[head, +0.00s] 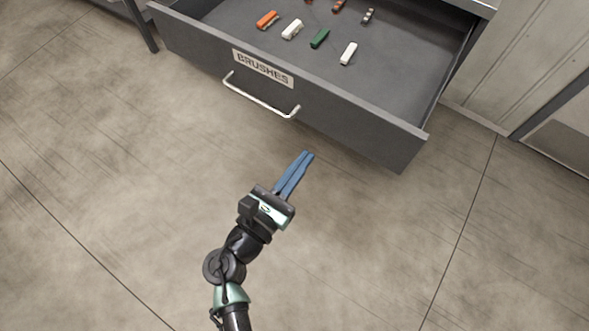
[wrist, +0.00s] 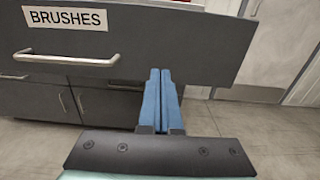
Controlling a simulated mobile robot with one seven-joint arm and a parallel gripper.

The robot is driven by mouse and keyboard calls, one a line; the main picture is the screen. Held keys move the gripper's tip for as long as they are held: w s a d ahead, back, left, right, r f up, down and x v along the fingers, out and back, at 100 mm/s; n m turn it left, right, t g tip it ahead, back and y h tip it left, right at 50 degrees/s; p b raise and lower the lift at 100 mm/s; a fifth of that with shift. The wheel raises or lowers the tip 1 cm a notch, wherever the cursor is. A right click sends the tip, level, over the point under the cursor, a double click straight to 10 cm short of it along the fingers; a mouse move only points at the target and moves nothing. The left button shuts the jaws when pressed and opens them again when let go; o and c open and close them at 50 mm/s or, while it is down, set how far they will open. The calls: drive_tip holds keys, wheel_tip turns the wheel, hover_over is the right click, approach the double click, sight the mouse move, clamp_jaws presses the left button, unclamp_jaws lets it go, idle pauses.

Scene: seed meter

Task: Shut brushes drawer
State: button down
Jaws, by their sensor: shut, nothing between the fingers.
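The brushes drawer (head: 345,127) is a dark grey drawer, pulled well out, with a white label reading BRUSHES (head: 263,68) and a silver bar handle (head: 261,98) on its front. It also shows in the wrist view (wrist: 205,44), with the handle (wrist: 66,59) at the left. My gripper (head: 307,155) is shut and empty, its two blue fingers side by side. In the head view the fingertips appear just in front of the drawer face, right of the handle. In the wrist view the fingertips (wrist: 160,72) overlap the lower part of the face; I cannot tell whether they touch it.
Several small items lie inside the drawer, among them an orange one (head: 267,19), a green one (head: 320,38) and a white one (head: 349,53). More closed drawers (wrist: 38,101) are below. A pale panel (head: 535,45) stands at the right. The floor (head: 390,240) in front is clear.

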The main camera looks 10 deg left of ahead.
sight(334, 121)
drive_tip(key=x, duration=0.8)
drive_tip(key=shift+w+d+b, duration=0.15)
drive_tip(key=shift+w+b, duration=0.15)
